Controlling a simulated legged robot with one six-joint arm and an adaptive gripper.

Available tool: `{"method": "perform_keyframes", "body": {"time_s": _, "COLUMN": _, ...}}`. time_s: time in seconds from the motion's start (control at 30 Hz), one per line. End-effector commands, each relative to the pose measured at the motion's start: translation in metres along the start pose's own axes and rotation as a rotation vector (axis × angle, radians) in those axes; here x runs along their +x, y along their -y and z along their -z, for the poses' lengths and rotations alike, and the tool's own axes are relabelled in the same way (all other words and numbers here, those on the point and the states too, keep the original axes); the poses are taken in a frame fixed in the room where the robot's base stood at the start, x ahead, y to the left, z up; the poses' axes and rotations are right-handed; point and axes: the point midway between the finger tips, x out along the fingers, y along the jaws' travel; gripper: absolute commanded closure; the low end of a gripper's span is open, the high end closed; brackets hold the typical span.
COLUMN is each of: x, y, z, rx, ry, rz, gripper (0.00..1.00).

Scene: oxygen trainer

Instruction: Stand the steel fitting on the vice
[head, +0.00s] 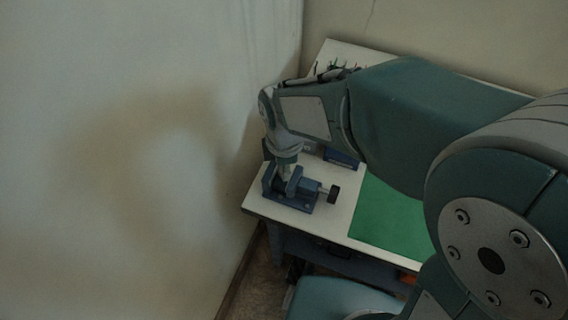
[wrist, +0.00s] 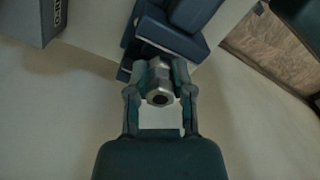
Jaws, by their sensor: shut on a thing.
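The steel fitting (wrist: 160,95) is a short silver piece with a dark hole in its end, held between my gripper's fingers in the wrist view. My gripper (wrist: 160,85) is shut on it. The blue vice (wrist: 172,38) lies just beyond the fitting in the wrist view. In the head view the vice (head: 304,198) sits at the left corner of the table, and my gripper (head: 285,168) points down at it from above. I cannot tell whether the fitting touches the vice. The fitting is hard to make out in the head view.
The white table (head: 338,217) carries a green mat (head: 385,215) right of the vice. A blue box (wrist: 35,20) with lettering stands near the vice, and it shows behind my wrist in the head view (head: 342,158). A wall (head: 130,150) is close on the left.

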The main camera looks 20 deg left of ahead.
Motion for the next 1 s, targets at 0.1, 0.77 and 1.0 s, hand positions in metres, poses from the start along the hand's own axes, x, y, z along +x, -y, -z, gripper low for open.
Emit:
{"method": "perform_keyframes", "body": {"time_s": 0.1, "x": 0.002, "y": 0.000, "z": 0.000, "rx": 0.000, "ry": 0.000, "rz": 0.000, "gripper": 0.57}}
{"method": "perform_keyframes", "body": {"time_s": 0.77, "x": -0.024, "y": -0.001, "z": 0.000, "rx": 0.000, "ry": -0.002, "rz": -0.006, "gripper": 0.30}}
{"method": "perform_keyframes", "body": {"time_s": 1.0, "x": -0.075, "y": -0.002, "z": 0.001, "rx": 0.000, "ry": -0.001, "rz": -0.006, "gripper": 0.30}}
